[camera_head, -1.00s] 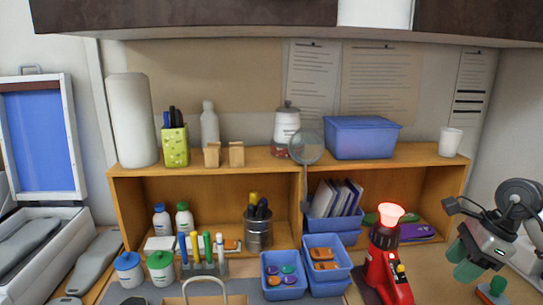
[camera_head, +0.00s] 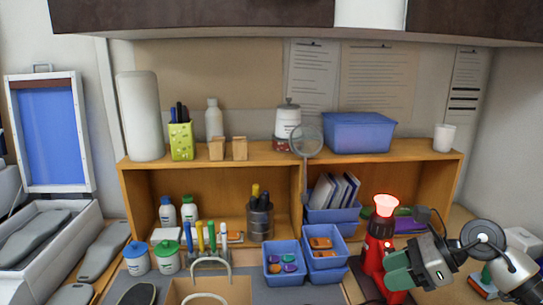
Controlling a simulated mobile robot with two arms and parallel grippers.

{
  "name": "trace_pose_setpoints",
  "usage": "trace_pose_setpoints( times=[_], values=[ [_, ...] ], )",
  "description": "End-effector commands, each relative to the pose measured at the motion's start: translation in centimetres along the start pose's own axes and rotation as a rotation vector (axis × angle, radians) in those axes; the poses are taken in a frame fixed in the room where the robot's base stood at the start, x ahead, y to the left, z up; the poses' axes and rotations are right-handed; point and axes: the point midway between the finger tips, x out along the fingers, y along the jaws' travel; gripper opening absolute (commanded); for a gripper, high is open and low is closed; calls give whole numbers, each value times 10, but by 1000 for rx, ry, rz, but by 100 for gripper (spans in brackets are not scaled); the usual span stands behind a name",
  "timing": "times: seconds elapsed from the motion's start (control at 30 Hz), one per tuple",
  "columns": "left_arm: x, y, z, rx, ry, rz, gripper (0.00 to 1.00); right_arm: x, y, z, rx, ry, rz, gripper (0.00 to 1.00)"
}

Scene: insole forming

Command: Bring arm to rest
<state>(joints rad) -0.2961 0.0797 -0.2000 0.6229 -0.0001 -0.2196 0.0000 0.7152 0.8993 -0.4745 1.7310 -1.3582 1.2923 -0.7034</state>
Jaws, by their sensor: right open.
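My right gripper (camera_head: 398,271) is at the lower right in the head view, its arm coming in from the right. Its green fingers are open and point left. They overlap the body of a red heat tool (camera_head: 374,252) with a glowing nozzle (camera_head: 386,205). I cannot tell whether they touch it; nothing is seen held between them. The gripper hides part of the tool's right side. My left gripper is not in view.
Two blue bins (camera_head: 286,262) with small parts stand left of the red tool. A wooden shelf (camera_head: 280,155) runs behind with bottles, a magnifier (camera_head: 306,139) and a blue box (camera_head: 358,133). A bag with handles (camera_head: 212,292) is at the front. An open case (camera_head: 60,245) stands at left.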

Motion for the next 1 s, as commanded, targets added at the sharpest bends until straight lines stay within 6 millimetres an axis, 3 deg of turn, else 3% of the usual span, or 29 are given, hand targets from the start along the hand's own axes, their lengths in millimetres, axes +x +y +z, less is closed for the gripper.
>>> trace_pose_setpoints(
  times=[0.2, 0.33, 0.47, 0.57, 0.77, 0.87, 0.97, 1.0],
  values=[
    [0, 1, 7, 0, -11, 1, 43, 50, 34, 43, 235, -451, 69, 44],
    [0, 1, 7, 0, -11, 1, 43, 57, 48, 66, 519, -791, 105, 44],
    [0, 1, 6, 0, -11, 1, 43, 51, 47, 66, 873, -1094, 116, 44],
    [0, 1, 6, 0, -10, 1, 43, 45, 42, 47, 1181, -1297, 101, 44],
    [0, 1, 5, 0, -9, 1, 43, 48, 43, -33, 1868, -1602, -13, 44],
    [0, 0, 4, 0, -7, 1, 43, 58, 60, -86, 2232, -1693, -130, 44],
    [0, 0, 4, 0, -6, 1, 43, 71, 91, -135, 2575, -1729, -282, 44],
    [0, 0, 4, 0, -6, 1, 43, 75, 104, -150, -2563, 1647, 329, 44]
  ],
)
